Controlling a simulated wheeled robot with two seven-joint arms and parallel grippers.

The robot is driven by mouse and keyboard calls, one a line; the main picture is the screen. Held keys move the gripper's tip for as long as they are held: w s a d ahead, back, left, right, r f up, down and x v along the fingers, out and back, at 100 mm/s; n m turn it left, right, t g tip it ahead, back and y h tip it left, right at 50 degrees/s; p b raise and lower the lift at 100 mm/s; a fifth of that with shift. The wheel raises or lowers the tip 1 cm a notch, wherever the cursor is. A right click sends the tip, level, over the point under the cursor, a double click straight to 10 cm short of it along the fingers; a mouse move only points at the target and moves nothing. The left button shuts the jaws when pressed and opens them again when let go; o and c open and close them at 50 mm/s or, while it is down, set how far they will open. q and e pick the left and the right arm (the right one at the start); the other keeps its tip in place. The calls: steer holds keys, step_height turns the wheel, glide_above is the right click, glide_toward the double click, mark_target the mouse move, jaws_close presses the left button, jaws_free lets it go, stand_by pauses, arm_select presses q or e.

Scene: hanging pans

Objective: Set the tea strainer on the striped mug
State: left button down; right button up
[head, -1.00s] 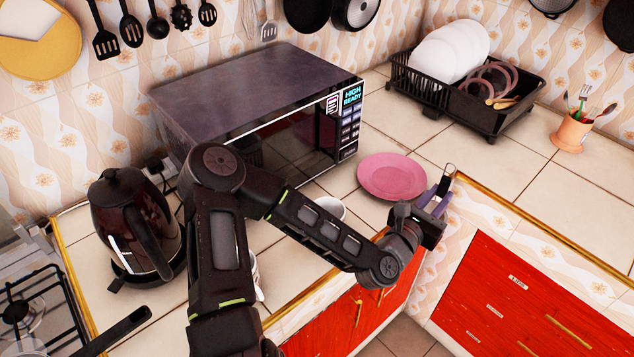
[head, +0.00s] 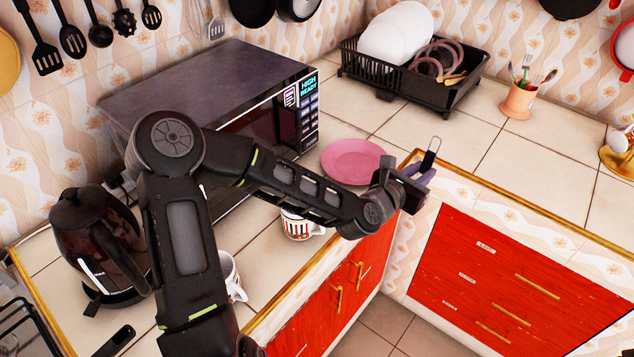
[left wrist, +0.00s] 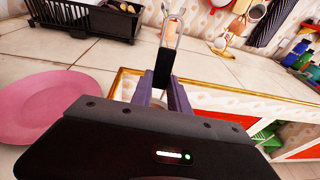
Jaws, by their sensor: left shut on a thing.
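My left gripper (head: 418,174) is shut on the tea strainer, above the counter's front edge to the right of the pink plate. The strainer's handle (head: 432,152), a metal loop with a dark part, points up from the fingers. It also shows between my left gripper's fingers (left wrist: 162,98) in the left wrist view, where the handle (left wrist: 168,45) stands upright. The strainer's bowl is mostly hidden. The striped mug (head: 298,226), white with red and dark stripes, stands on the counter below my left forearm, which covers part of it. My right gripper is not in view.
A pink plate (head: 352,161) lies behind my gripper, also in the left wrist view (left wrist: 38,105). Another white mug (head: 233,284) stands near the kettle (head: 95,240), partly hidden by my arm. The microwave (head: 205,85) stands behind.

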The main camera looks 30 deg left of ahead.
arm_select(q)
steer(key=w+d+r+m+g+h, duration=0.3)
steer(key=d+r+m+g+h, duration=0.1)
steer(key=r+g, duration=0.15)
steer(key=a+m+g, duration=0.1)
steer(key=s+a+r+m+g, duration=0.1)
steer(key=a+m+g, duration=0.1)
steer(key=s+a+m+g+p, duration=0.1)
steer(key=m, duration=0.1)
steer(key=shift+s+a+r+g+h, duration=0.15)
steer(key=shift+a+r+g+h, duration=0.2)
steer(key=shift+a+h, duration=0.05)
steer(key=s+a+m+g+y, duration=0.1)
steer(key=s+a+m+g, duration=0.25)
steer(key=s+a, duration=0.25)
steer(key=m+g+y, duration=0.2)
steer(key=m+y, duration=0.4)
steer(key=m, duration=0.1)
glide_above(305, 220)
steer(key=d, duration=0.3)
steer(key=shift+w+a+f, duration=0.1)
steer(key=shift+w+f, duration=0.1)
steer(key=shift+f, duration=0.05)
steer(key=shift+f+n, duration=0.15)
steer(key=shift+n, duration=0.1)
step_height(305, 220, down, 7)
steer(key=b, duration=0.5)
